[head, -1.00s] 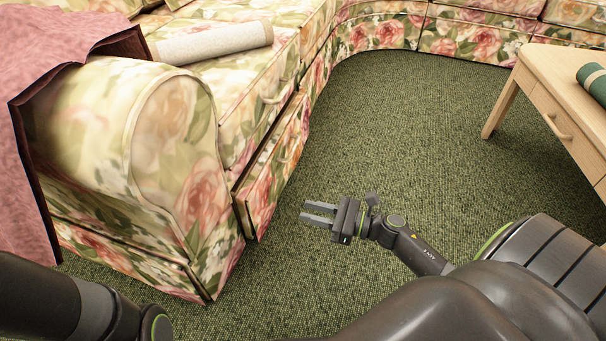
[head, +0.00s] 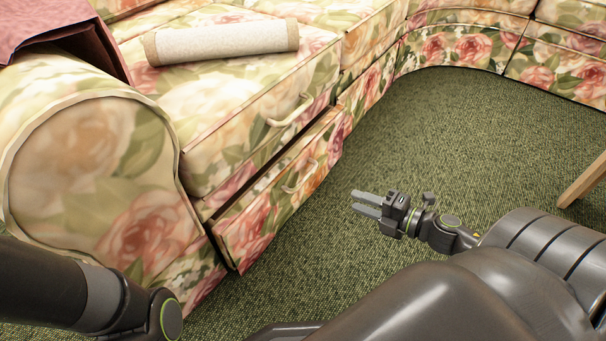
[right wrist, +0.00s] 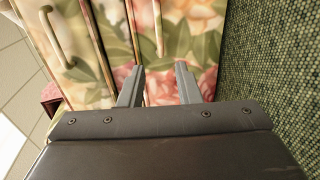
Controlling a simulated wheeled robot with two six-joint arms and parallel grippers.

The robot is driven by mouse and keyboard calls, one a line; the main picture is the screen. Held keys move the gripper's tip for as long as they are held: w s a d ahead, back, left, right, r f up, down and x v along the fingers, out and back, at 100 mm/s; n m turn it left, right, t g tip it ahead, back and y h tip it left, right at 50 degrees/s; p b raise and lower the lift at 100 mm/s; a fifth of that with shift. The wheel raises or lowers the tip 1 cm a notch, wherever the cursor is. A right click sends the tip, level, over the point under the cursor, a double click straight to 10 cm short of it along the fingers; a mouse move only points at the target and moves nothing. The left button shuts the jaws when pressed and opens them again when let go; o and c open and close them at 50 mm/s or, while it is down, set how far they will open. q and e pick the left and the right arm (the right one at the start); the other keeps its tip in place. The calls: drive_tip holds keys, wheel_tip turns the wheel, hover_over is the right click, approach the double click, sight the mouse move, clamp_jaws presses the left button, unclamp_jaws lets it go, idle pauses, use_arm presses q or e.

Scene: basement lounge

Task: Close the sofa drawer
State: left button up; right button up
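The floral sofa drawer (head: 262,213) is the lower front panel of the sofa. It stands out a little, with a dark gap along its top edge, and it has a pale curved handle (head: 300,177). My right gripper (head: 356,203) is open and empty, to the right of the drawer and apart from it, over the carpet. In the right wrist view the open fingers (right wrist: 159,84) point toward the floral drawer front, with its handle (right wrist: 158,28) ahead between them. My left arm enters at lower left; its gripper is out of view.
Above the drawer is another floral front with a pale handle (head: 289,111). A rolled pale mat (head: 222,42) lies on the seat. The rounded sofa arm (head: 90,160) is at left. A wooden table leg (head: 583,182) shows at right. Green carpet (head: 450,130) between is clear.

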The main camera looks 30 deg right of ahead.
sight(305, 182)
drive_tip(key=b+x, duration=0.2)
drive_tip(key=x, duration=1.5)
drive_tip(key=shift+w+a, duration=0.15)
drive_tip(key=shift+a, duration=0.05)
drive_tip(key=shift+r, duration=0.1)
clamp_jaws()
